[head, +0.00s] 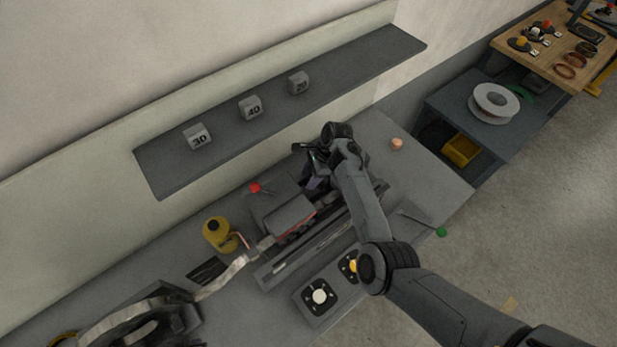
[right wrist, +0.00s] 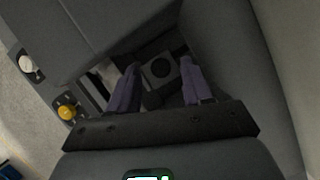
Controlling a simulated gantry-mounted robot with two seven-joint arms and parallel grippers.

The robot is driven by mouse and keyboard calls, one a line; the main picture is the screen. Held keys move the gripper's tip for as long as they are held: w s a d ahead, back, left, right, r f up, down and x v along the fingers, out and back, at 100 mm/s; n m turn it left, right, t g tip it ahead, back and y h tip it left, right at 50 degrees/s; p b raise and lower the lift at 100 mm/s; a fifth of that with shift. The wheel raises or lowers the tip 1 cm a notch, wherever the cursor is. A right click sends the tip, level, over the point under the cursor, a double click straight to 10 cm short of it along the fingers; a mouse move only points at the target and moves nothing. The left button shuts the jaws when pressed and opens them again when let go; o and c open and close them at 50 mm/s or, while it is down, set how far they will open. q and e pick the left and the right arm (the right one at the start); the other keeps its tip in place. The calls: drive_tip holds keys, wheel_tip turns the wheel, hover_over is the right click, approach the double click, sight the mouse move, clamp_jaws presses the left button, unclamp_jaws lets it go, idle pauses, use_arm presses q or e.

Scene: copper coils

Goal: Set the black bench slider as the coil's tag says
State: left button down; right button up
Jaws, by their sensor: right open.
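My right gripper (head: 312,180) is over the far right end of the grey bench machine (head: 290,217), fingers pointing down. In the right wrist view its two purple fingers (right wrist: 160,88) are apart. A dark square block with a black round top (right wrist: 160,68) shows between and beyond the fingertips; I cannot tell whether it is the black slider or whether they touch it. A long slotted rail (head: 325,240) runs along the machine's front. No coil tag is readable. My left gripper is not in view.
Blocks marked 30 (head: 198,137) and 40 (head: 251,107), plus a third block (head: 298,82), sit on the wall shelf. A white button (head: 320,296) and a yellow button (head: 353,266) are in front of the rail. A red-knobbed lever (head: 255,188) and green-knobbed lever (head: 441,231) stick out.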

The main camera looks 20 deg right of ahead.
drive_tip(key=shift+a+f, duration=0.25)
drive_tip(key=shift+f, duration=0.4)
clamp_jaws()
